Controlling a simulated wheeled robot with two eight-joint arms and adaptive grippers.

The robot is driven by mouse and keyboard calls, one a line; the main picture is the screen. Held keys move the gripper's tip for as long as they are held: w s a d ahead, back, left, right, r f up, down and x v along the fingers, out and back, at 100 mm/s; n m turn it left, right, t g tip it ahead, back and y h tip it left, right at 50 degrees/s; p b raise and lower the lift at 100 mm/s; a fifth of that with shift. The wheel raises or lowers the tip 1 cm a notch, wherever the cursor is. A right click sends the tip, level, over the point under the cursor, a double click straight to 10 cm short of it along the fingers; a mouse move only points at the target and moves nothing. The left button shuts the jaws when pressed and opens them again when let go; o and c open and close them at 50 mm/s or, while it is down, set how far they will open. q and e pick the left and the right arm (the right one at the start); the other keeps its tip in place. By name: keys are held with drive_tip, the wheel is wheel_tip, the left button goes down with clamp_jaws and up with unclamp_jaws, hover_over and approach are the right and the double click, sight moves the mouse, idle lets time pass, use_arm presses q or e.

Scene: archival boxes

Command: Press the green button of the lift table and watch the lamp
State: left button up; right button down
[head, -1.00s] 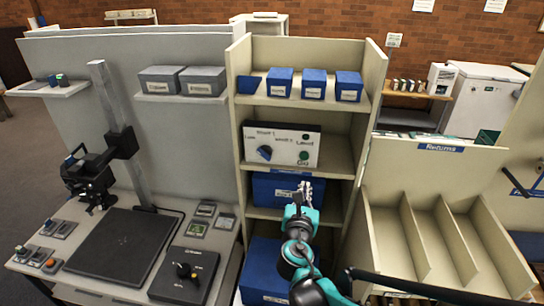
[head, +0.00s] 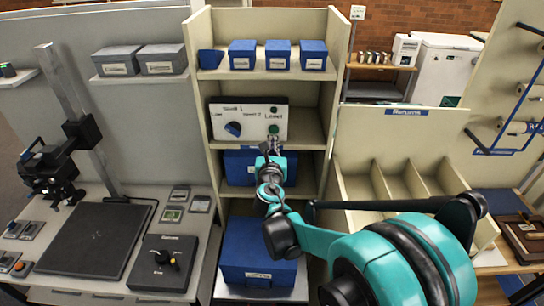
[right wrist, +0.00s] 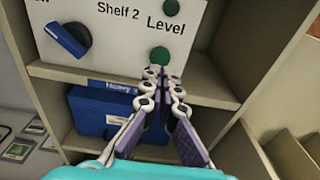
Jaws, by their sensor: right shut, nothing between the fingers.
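The white control panel (head: 250,113) stands on the middle shelf. It carries a blue knob (head: 233,129), a green button (head: 273,129) and, above the "Level" label, a smaller green lamp (head: 273,109). In the right wrist view the button (right wrist: 160,56) and the dark green lamp (right wrist: 171,7) both show; I see no clear glow. My right gripper (head: 272,147) is shut and empty. Its fingertips (right wrist: 158,72) are just under the button in the picture; I cannot tell whether they touch it. My left gripper is not in view.
The cream shelf unit's side walls (head: 326,100) flank the panel. A blue box (head: 241,167) sits on the shelf below, and a larger blue box (head: 257,250) stands lower down. The returns rack (head: 395,135) is on the right, a copy stand (head: 80,130) on the left.

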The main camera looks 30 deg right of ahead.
sight(274, 130)
drive_tip(key=b+x, duration=0.1)
drive_tip(key=x, duration=0.4)
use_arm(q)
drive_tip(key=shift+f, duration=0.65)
use_arm(e)
drive_tip(key=shift+w+d, duration=0.1)
